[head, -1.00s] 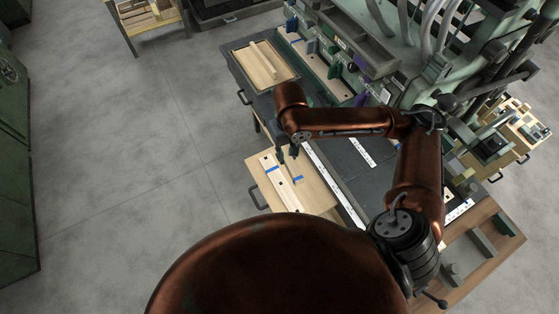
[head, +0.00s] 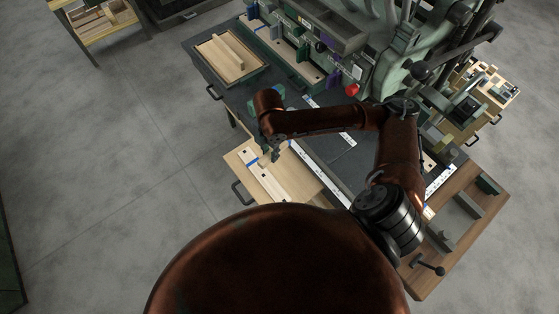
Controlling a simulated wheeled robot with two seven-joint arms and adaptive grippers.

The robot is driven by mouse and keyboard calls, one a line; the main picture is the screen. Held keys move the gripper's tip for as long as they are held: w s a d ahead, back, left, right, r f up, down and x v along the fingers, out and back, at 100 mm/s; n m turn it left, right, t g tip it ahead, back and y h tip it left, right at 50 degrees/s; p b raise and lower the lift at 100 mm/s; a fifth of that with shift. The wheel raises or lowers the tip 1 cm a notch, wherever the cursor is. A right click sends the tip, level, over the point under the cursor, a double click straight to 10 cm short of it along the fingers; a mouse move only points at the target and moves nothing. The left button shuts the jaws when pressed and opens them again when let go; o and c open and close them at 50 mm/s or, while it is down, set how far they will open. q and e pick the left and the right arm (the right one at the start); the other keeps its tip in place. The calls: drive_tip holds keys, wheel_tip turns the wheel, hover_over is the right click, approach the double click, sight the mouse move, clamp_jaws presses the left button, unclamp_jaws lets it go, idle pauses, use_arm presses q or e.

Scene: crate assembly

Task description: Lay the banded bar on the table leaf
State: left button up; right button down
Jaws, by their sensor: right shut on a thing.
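A pale bar with a blue band (head: 263,177) lies slantwise over the pale wooden table leaf (head: 301,184), near the leaf's left edge. My right gripper (head: 270,155) points down over the upper part of the leaf, close to the blue band. It is shut on the banded bar; its fingers are small and partly hidden by its own wrist, so the grip itself is hard to see. I cannot tell whether the bar fully touches the leaf. My left gripper is not in view.
A wooden tray (head: 229,56) sits on the dark bench at the upper left. A green machine (head: 395,45) with a red knob (head: 352,90) stands behind my arm. A white ruler strip (head: 318,172) edges the bench by the leaf. A wooden side shelf (head: 440,265) is at the right.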

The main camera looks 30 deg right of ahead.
wheel_tip(320, 180, down, 7)
drive_tip(key=d+n+b, duration=0.1)
drive_tip(key=d+n, duration=0.2)
drive_tip(key=n, duration=1)
drive_tip(key=n+b, duration=0.3)
drive_tip(key=b, duration=0.3)
hover_over(280, 172)
wheel_tip(280, 172, down, 6)
drive_tip(key=shift+a, duration=0.1)
drive_tip(key=shift+f, duration=0.9)
drive_tip(key=shift+p, duration=0.35)
drive_tip(key=shift+p, duration=0.4)
drive_tip(key=shift+f, duration=0.25)
